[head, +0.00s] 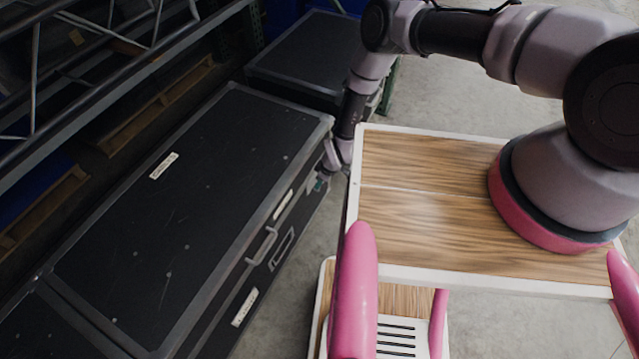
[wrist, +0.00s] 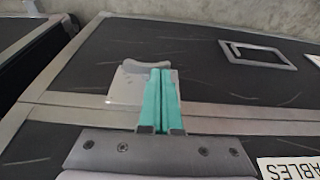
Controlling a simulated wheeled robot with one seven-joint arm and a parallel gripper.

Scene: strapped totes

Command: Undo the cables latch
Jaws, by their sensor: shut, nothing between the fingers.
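The cables case (head: 190,190) is a long black tote with metal edges, on the left in the head view. In the wrist view part of a white label (wrist: 291,167) reading "ABLES" shows upside down at the lower right. The latch (wrist: 128,88) is a pale metal plate with a curved tab, across the metal seam of the case. My gripper (wrist: 161,72) has its teal fingers shut together and empty, in front of the latch and hiding part of it. Whether they touch it is unclear. In the head view my gripper (head: 318,185) is small, at the case's far front corner.
A recessed handle (wrist: 258,53) sits right of the latch in the wrist view. Another black case (head: 308,55) stands behind. Metal racking (head: 110,60) runs along the left. Bare concrete floor (head: 440,95) lies behind my wood-topped base.

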